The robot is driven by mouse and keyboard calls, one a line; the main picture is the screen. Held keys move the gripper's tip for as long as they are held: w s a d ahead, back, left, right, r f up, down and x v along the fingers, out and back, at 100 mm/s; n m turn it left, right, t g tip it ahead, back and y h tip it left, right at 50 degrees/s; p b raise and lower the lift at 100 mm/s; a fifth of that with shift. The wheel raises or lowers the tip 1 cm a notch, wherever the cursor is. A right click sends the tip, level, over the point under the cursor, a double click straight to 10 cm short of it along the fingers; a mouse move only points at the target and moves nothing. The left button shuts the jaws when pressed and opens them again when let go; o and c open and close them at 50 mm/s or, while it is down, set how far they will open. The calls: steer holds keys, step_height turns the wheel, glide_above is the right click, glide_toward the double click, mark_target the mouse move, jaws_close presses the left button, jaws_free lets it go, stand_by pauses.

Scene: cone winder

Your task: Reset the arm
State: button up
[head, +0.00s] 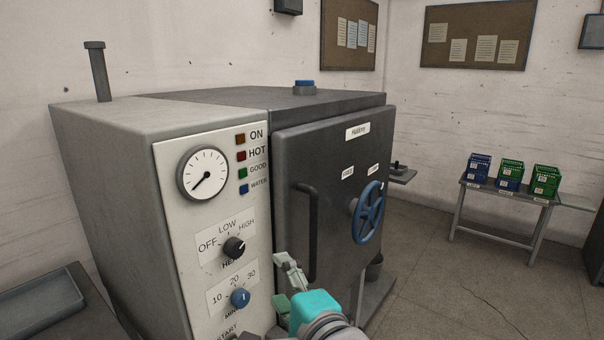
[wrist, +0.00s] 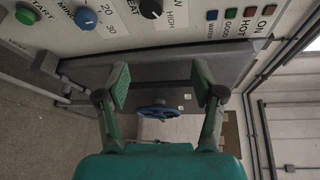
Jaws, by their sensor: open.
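My gripper (head: 285,285) is low in the head view, in front of the machine's control panel and dark door. One finger points up past the blue minute dial, and a green pad shows beside it. In the wrist view my gripper (wrist: 162,84) has its two fingers wide apart with nothing between them. The machine's dark door (head: 330,170) has a blue handwheel (head: 368,212) and a vertical bar handle (head: 309,230). The handwheel also shows in the wrist view (wrist: 158,111), farther off beyond the fingers. The door looks closed.
The pale control panel (head: 203,217) carries a gauge (head: 203,173), a heat knob (head: 233,247) and a blue minute dial (head: 240,298). A table (head: 500,205) with blue and green baskets stands at the right. A grey tray (head: 40,302) is at the left. Floor is open right of the machine.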

steer(key=s+d+f+n+h, duration=0.15)
steer(key=s+d+f, duration=0.25)
steer(key=f, duration=0.4)
steer(key=s+d+f+n+h, duration=0.1)
steer(key=s+d+f+n, duration=0.1)
steer(key=s+d+f, duration=0.45)
steer(key=s+d+f+n+h, duration=0.1)
steer(key=d+f+n, duration=0.15)
steer(key=f, duration=0.75)
steer(key=s+d+f+n+h, duration=0.1)
steer(key=s+d+f+n, duration=0.1)
steer(key=s, duration=0.7)
steer(key=s+d+f+n+h, duration=0.1)
steer(key=s+d+n, duration=0.2)
steer(key=s, duration=0.7)
steer(key=s+d+f+n+h, duration=0.2)
steer(key=s+d+n, duration=0.1)
steer(key=s, duration=0.6)
steer(key=shift+s+d+f, duration=0.2)
steer(key=shift+d+f, duration=0.05)
steer(key=shift+f, duration=0.1)
